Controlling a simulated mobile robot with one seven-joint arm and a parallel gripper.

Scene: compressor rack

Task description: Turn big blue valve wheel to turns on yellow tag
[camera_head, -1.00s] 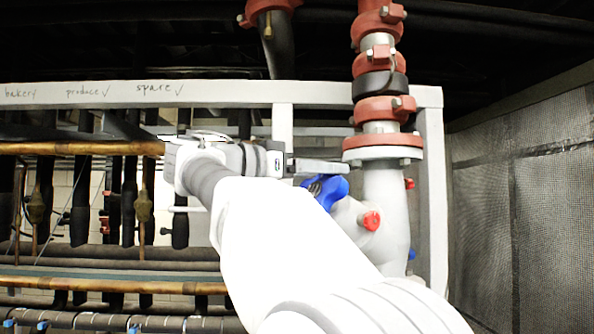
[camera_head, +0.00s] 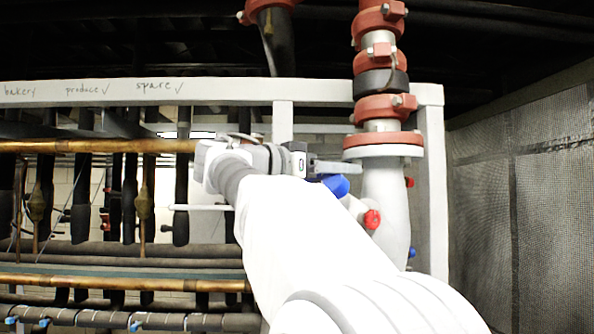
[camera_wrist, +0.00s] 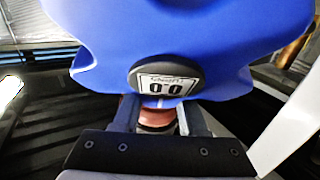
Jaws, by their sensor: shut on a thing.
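The big blue valve wheel (camera_head: 337,185) is on the white pipe, mostly hidden behind my gripper (camera_head: 342,169) and arm in the head view. In the wrist view the lobed blue wheel (camera_wrist: 215,40) fills the top. Its dark round hub has a white counter label (camera_wrist: 163,86) whose digits look like "0.0". My gripper (camera_wrist: 158,116) is shut on the wheel, its two fingers reaching to the wheel's near edge below the hub. The exact contact is hidden. I cannot see a yellow tag in either view.
A red handle (camera_head: 372,219) sticks out of the white pipe (camera_head: 385,195) just right of the wheel. A grey frame post (camera_head: 434,190) and a mesh wall (camera_head: 520,190) stand further right. Copper and black pipes (camera_head: 90,147) fill the rack on the left.

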